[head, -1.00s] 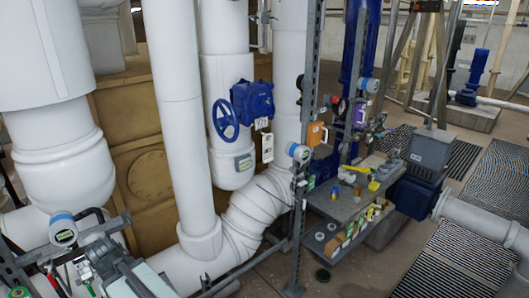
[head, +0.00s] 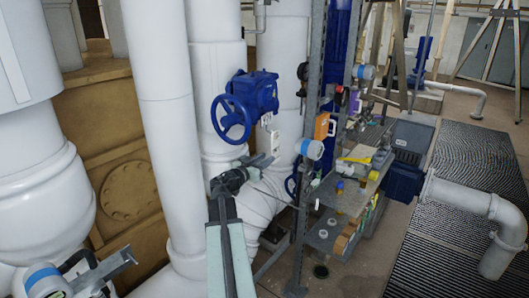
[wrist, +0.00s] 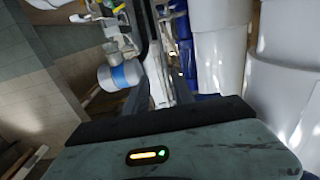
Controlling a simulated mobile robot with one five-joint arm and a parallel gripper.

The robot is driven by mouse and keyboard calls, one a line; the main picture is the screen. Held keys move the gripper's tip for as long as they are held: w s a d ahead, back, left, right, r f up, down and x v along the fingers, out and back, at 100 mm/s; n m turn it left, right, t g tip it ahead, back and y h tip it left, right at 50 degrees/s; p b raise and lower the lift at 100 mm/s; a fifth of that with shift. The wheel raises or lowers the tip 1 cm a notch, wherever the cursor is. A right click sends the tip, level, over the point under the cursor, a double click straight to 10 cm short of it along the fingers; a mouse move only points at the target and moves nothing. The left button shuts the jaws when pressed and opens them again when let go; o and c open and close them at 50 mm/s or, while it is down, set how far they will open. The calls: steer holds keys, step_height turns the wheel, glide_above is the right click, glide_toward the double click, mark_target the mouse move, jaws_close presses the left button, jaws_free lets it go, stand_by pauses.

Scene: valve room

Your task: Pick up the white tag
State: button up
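The white tag (head: 276,142) hangs upright below the blue valve body (head: 254,92), to the right of its blue handwheel (head: 232,118), in front of a white pipe. A smaller pale label (head: 266,119) sits just above it. My gripper (head: 270,160) is just below the tag in the head view, its fingers pointing right. Whether it touches the tag cannot be told. In the wrist view two dark fingers (wrist: 160,75) stand apart, so it looks open. I cannot make out the tag clearly there.
Thick white pipes (head: 165,120) crowd the left. Floor grating (head: 440,250) lies at the right.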

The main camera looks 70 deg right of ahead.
mark_target(276, 152)
steer(key=x, duration=0.7)
steer(key=shift+d+f, duration=0.2)
steer(key=shift+d, duration=0.15)
steer(key=shift+a, duration=0.1)
jaws_close()
